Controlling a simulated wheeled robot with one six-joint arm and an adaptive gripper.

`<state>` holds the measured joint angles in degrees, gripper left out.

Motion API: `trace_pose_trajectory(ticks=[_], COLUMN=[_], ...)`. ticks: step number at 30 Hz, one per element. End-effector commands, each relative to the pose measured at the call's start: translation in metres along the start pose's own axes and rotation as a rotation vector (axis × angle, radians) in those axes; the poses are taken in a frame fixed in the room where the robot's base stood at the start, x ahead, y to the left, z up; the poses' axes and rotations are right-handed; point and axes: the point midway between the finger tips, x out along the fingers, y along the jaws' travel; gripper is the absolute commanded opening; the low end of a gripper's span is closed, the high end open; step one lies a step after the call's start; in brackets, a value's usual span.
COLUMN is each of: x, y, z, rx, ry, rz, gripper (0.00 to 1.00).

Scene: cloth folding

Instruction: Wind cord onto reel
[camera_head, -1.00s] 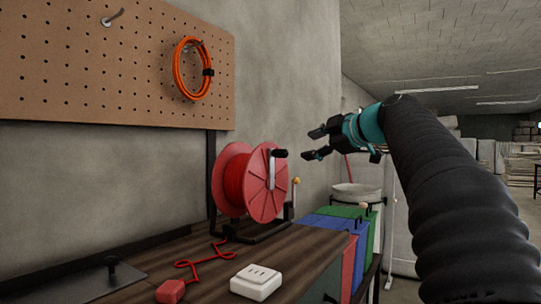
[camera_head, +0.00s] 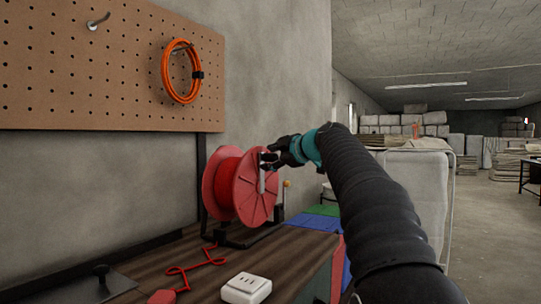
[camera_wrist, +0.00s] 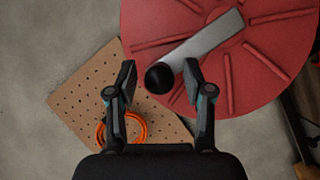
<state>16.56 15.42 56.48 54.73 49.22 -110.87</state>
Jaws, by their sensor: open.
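The red reel (camera_head: 233,186) stands upright in a black stand on the bench, with red cord wound on it. Its grey crank arm (camera_wrist: 205,45) ends in a black knob (camera_wrist: 159,78). In the wrist view the knob lies between the two open fingers of my gripper (camera_wrist: 161,85), with a gap on each side. In the head view my gripper (camera_head: 268,157) is at the reel's face and hides the knob. A loose red cord (camera_head: 196,264) runs in bends along the bench to a red end piece (camera_head: 162,297).
A white socket block (camera_head: 246,288) sits on the wooden bench (camera_head: 290,250). A pegboard (camera_head: 110,70) on the wall carries a coiled orange cord (camera_head: 181,72). Open floor lies to the right.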

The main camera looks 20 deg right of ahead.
Motion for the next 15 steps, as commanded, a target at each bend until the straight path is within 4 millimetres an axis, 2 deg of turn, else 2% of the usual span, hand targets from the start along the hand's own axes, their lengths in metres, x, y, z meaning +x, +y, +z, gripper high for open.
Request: trace_pose_trajectory(ticks=[11, 15], x=[0.0058, 0.0056], y=[-0.0002, -0.0002], z=[0.0001, 0.0001], rx=[0.0, 0.0], ry=[0.0, 0.0], rz=[0.0, 0.0], gripper=[0.52, 0.19])
